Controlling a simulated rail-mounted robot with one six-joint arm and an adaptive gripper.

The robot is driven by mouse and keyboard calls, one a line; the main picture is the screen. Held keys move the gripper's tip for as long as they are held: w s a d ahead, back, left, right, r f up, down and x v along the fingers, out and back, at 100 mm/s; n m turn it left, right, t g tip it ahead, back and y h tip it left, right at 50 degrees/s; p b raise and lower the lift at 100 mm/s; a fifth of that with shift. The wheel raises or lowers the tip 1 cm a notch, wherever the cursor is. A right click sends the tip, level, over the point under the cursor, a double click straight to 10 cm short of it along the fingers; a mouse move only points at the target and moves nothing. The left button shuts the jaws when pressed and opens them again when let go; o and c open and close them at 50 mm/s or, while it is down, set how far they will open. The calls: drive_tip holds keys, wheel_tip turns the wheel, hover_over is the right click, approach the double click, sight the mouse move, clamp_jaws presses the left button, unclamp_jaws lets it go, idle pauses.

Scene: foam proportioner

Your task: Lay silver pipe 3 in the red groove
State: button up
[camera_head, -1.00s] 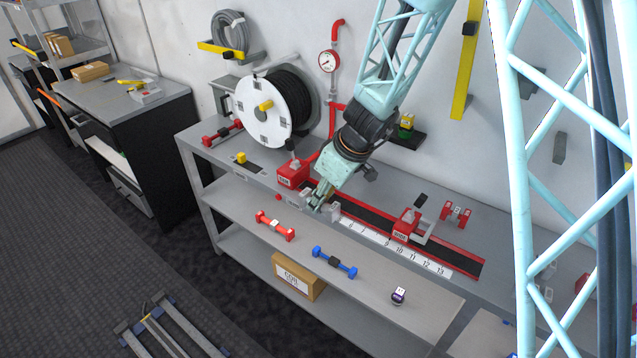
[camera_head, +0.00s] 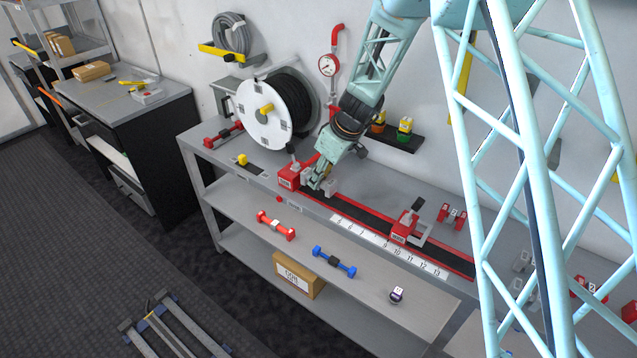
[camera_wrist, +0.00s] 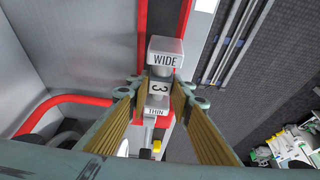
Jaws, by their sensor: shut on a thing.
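Silver pipe 3 (camera_wrist: 159,88) is between my gripper's fingers in the wrist view, with ends marked WIDE and THIN. My gripper (camera_head: 318,186) is shut on its middle. In the head view, grey ends of the pipe (camera_head: 331,188) show beside the fingers, partly hidden by them. The red groove (camera_head: 365,219) is a long black-floored channel with red edges on the bench top. My gripper is at its left end, by a red block. In the wrist view the groove's red edge (camera_wrist: 142,22) shows beyond the WIDE end. I cannot tell whether pipe and groove touch.
A red clamp (camera_head: 405,226) stands over the groove farther right. A numbered ruler (camera_head: 390,246) runs along its front. The left red block (camera_head: 289,177) is close to my gripper. A hose reel (camera_head: 270,112) stands behind. Red (camera_head: 276,226) and blue (camera_head: 334,262) pipes lie on the shelf below.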

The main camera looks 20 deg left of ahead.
drive_tip(key=shift+w+a, duration=0.2)
drive_tip(key=shift+w, duration=0.35)
drive_tip(key=shift+f, duration=0.15)
drive_tip(key=shift+f, duration=1.65)
drive_tip(key=shift+f+b, duration=0.15)
drive_tip(key=shift+b, duration=0.2)
drive_tip(key=o, duration=1)
